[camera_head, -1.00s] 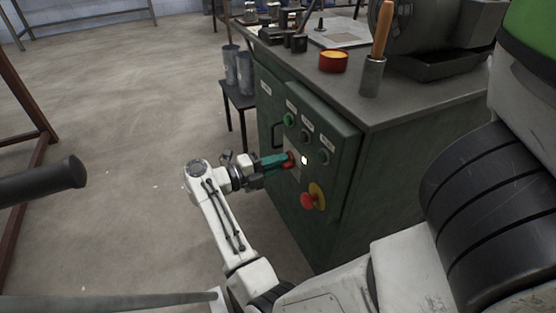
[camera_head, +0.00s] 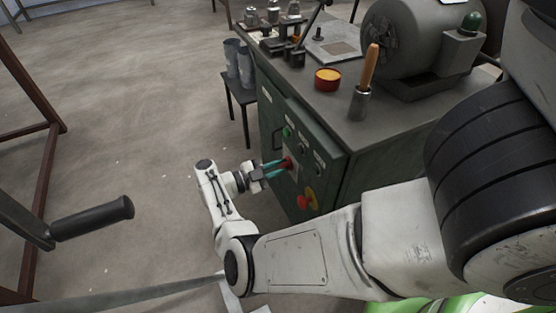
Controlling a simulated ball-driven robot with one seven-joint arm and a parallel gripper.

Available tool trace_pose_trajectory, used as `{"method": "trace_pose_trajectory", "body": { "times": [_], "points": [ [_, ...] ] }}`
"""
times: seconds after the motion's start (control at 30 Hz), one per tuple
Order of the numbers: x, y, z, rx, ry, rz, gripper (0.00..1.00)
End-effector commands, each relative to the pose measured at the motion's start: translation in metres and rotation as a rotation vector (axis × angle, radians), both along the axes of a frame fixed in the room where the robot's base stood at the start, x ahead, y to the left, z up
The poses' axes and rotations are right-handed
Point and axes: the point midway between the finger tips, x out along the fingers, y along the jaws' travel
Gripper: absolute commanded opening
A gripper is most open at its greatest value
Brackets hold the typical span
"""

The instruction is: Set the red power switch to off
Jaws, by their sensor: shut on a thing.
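The red power switch (camera_head: 287,163) is a small red knob on the front panel of a dark green machine cabinet (camera_head: 350,165). My gripper (camera_head: 277,167) reaches it from the left, and its teal fingers are shut on the red switch. The fingers partly cover the switch, so its exact setting cannot be told. A larger red button on a yellow base (camera_head: 307,200) sits below and to the right of the switch on the same panel.
A green button (camera_head: 287,132) and dark knobs sit higher on the panel. The cabinet top holds a red tin (camera_head: 327,79), a wooden-handled tool in a metal cup (camera_head: 362,101) and a large motor. A black handle (camera_head: 92,218) juts in at left. Open floor lies left of the cabinet.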

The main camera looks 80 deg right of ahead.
Motion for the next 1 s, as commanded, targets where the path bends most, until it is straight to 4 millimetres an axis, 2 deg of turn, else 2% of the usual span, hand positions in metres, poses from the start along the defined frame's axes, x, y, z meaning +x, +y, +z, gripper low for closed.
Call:
{"method": "trace_pose_trajectory", "body": {
  "times": [0.5,1.0],
  "points": [
    [0.0009,0.0006,-0.0006,0.338,0.282,0.003,0.00],
    [0.0005,0.0004,-0.0018,0.464,0.392,0.002,0.00]
  ]
}}
